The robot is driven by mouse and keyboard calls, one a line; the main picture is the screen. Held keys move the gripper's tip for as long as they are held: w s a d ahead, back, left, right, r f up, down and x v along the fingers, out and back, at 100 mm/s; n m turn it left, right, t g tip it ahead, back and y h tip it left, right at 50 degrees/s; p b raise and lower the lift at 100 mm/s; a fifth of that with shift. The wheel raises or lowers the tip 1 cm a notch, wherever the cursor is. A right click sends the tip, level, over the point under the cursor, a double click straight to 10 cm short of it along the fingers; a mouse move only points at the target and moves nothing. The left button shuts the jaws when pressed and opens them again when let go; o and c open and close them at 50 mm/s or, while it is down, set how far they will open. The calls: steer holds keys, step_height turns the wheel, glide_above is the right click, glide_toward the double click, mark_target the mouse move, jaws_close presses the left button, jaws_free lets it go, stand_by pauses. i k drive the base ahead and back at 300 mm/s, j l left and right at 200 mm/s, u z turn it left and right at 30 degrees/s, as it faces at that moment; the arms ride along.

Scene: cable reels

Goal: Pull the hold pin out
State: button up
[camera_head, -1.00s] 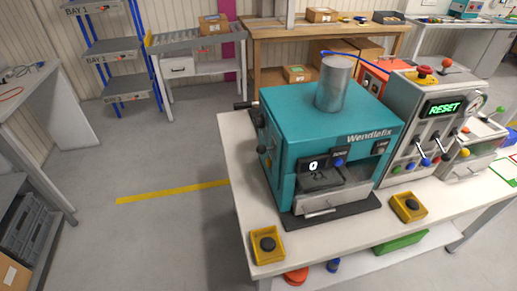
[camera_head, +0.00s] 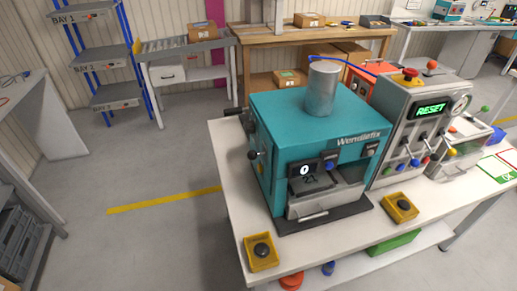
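A teal press-like machine (camera_head: 315,125) marked "Wendlefix" stands on a white table, with a grey cylinder (camera_head: 322,88) upright on its top. On its left side are a black handle (camera_head: 234,111) and a black-knobbed lever (camera_head: 253,154). Its front has a small display reading 0 (camera_head: 304,170), a blue knob (camera_head: 330,165) and a grey drawer-like part (camera_head: 325,200). I cannot tell which part is the hold pin. My gripper is not in view.
A grey control box (camera_head: 425,125) showing RESET stands right of the machine, with a red button (camera_head: 411,75) on top. Yellow button boxes sit at the table's front, left (camera_head: 261,252) and right (camera_head: 400,207). The floor left of the white table (camera_head: 222,165) is clear.

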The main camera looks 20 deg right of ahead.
mark_target(252, 154)
steer(key=i+j, duration=0.15)
steer(key=j, duration=0.2)
steer(key=i+j, duration=0.15)
steer(key=j, duration=0.2)
steer(key=i+j, duration=0.2)
steer(key=j, duration=0.15)
steer(key=i+j, duration=0.15)
steer(key=j, duration=0.2)
steer(key=z, duration=0.05)
